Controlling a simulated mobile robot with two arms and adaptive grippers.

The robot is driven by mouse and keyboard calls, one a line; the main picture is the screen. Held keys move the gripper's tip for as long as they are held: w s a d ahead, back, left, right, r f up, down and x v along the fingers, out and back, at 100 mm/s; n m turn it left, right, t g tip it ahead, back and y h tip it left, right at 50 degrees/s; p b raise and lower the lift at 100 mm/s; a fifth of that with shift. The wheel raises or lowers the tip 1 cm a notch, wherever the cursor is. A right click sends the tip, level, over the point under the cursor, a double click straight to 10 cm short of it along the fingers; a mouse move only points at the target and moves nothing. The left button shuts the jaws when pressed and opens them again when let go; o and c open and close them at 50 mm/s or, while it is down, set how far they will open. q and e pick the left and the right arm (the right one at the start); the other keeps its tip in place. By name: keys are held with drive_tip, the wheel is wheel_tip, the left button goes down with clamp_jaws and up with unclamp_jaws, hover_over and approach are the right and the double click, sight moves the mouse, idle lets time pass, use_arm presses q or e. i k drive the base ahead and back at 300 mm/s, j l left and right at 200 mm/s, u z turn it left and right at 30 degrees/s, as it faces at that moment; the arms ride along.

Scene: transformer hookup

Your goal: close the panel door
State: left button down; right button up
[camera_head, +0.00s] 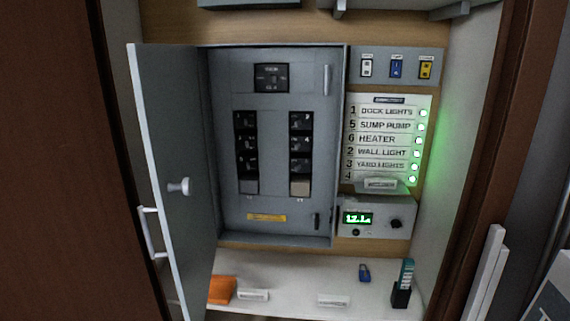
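The panel door (173,160) is grey and hinged on the left side of the grey breaker panel (272,220). It stands open, swung out toward me, with a round knob (180,187) on the face that I see. The panel's inside shows, with two columns of black breakers (301,143) and a small dark display or main switch (271,77) at the top. Neither of my grippers is in view.
A shelf (290,275) below holds an orange item (222,289), a blue padlock (364,272) and a black holder (402,295). A label board (388,140) with green lights and a lit meter (358,218) are right of the panel. Brown cabinet sides flank the opening.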

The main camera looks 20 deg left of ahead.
sight(165, 78)
drive_tip(key=k+j+u, duration=0.15)
drive_tip(key=j, duration=0.2)
drive_tip(key=k+j+u, duration=0.1)
drive_tip(key=j, duration=0.2)
drive_tip(key=k+j+u, duration=0.15)
drive_tip(key=j, duration=0.2)
drive_tip(key=j+u, duration=0.1)
drive_tip(key=j, duration=0.25)
